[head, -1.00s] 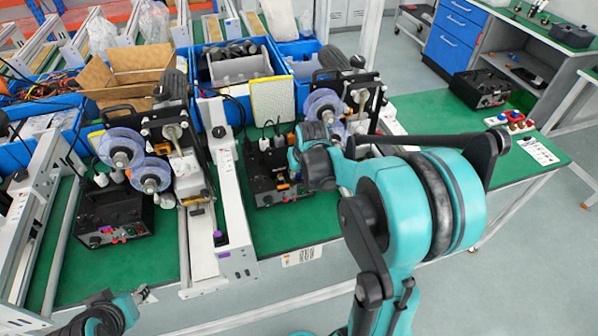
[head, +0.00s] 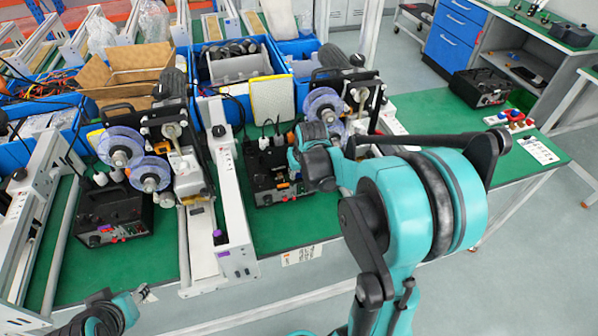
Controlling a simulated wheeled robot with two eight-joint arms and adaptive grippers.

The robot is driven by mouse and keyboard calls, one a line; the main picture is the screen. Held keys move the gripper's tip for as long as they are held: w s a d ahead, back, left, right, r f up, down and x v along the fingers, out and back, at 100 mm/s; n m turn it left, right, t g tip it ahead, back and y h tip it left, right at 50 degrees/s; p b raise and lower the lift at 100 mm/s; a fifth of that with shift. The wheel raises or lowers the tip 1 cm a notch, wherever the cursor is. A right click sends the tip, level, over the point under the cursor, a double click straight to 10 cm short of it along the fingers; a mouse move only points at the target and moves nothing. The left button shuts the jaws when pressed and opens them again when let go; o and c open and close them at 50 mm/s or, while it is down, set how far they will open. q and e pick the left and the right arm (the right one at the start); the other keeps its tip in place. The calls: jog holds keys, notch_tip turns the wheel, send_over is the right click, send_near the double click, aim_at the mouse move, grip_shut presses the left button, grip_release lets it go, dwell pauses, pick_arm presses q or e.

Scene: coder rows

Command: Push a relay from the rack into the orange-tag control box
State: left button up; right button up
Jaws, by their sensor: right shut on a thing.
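The control box (head: 265,185) is a black case on the green table in the middle, with white-topped parts standing at its back and small orange marks on it. My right arm reaches over its right side. My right gripper (head: 298,163) is down at the box's right edge, mostly hidden behind my own wrist. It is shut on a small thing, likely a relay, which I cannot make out. A second black control box (head: 112,215) stands further left. My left gripper (head: 142,294) is low at the left, near the table's front edge; its fingers are not clear.
A white strip with small dark parts (head: 537,150) and a group of red, blue and white parts (head: 512,118) lie on the table's right end. Reel machines (head: 135,160) and a white rail (head: 232,195) flank the box. Blue bins (head: 240,65) stand behind.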

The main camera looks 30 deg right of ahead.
jog(key=shift+f, duration=0.1)
jog(key=o, duration=1)
jog(key=v, duration=1.2)
jog(key=s+a+f+n+t, duration=0.1)
jog(key=s+a, duration=0.3)
jog(key=s+a+f+t, duration=0.1)
jog(key=s+a, duration=0.3)
jog(key=a, duration=0.1)
jog(key=s+a+f+n+y, duration=0.1)
jog(key=s+a, duration=0.4)
jog(key=shift+f+n+t, duration=0.2)
jog(key=shift+n+t, duration=0.1)
jog(key=shift+t, duration=0.1)
